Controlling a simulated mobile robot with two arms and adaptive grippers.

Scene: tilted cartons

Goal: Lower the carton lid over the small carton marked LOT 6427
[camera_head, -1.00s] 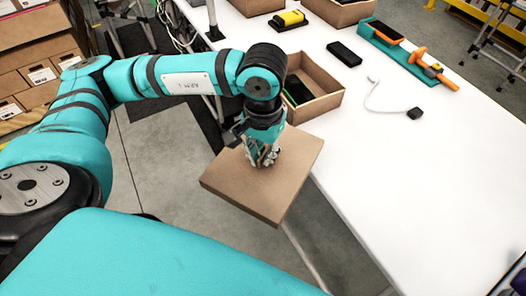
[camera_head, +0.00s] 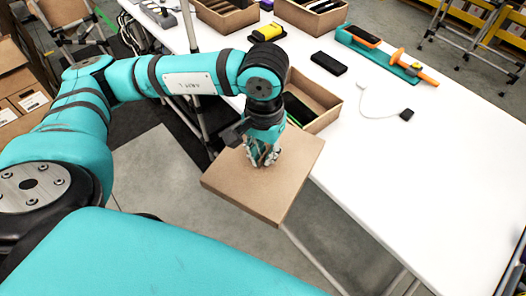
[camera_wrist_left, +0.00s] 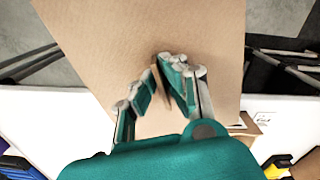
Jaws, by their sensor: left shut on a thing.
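The carton lid (camera_head: 285,185), a flat brown cardboard square, hangs tilted in front of the table edge in the head view. My left gripper (camera_head: 265,160) is above it and shut on a thin upright piece at its middle; the wrist view shows the fingers (camera_wrist_left: 165,85) closed around this piece, with the lid (camera_wrist_left: 90,40) beyond them. An open small carton (camera_head: 325,118) stands at the table's left edge, just behind the lid, with dark and green contents. The lid and gripper partly hide it. I cannot read LOT 6427 on any carton. My right gripper is not in view.
The white table (camera_head: 430,180) is mostly clear at the front right. A black block (camera_head: 328,63), a yellow and black item (camera_head: 267,32), a cable with a black plug (camera_head: 407,115) and a teal tray (camera_head: 375,50) lie on it. More open cartons (camera_head: 312,18) stand behind.

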